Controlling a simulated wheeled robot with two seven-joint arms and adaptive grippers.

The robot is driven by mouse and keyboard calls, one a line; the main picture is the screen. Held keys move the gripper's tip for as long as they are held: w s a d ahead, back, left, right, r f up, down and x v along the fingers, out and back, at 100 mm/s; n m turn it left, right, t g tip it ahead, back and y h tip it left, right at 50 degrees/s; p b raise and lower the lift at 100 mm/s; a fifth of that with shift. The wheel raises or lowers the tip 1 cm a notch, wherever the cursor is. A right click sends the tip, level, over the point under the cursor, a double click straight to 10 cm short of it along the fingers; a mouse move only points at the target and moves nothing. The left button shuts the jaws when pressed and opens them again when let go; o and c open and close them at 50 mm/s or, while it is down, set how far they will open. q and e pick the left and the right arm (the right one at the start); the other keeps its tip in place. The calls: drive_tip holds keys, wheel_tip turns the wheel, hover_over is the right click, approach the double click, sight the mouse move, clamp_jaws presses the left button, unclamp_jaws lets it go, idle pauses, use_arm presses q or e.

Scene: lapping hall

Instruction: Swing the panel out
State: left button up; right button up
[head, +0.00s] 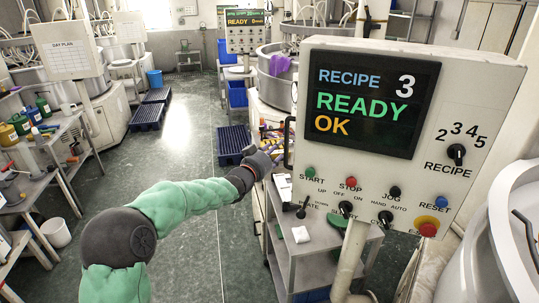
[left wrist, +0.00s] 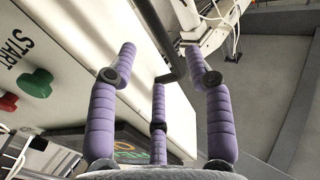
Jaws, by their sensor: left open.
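The panel (head: 330,185) is a pale grey box on a post. Its dark screen (head: 372,103) reads RECIPE 3, READY, OK. A black bar handle (head: 289,143) stands at its left edge. My left gripper (head: 273,149) is beside this handle, its arm reaching in from the left. In the left wrist view my left gripper (left wrist: 160,60) has its purple fingers spread. The dark handle (left wrist: 158,35) runs beyond and between the fingertips, with no clear grip on it. The panel face (left wrist: 75,70) with the green START button fills the left of that view. My right gripper is not seen.
A grey cart (head: 330,243) stands under the panel. A large pale round machine (head: 500,240) is close at the right. A bench (head: 45,165) with bottles lines the left. The floor aisle (head: 185,150) between is mostly clear, with blue crates (head: 233,143) beyond my arm.

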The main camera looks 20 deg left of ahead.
use_arm(q)
drive_tip(key=shift+s+a, duration=0.15)
drive_tip(key=shift+s, duration=1.35)
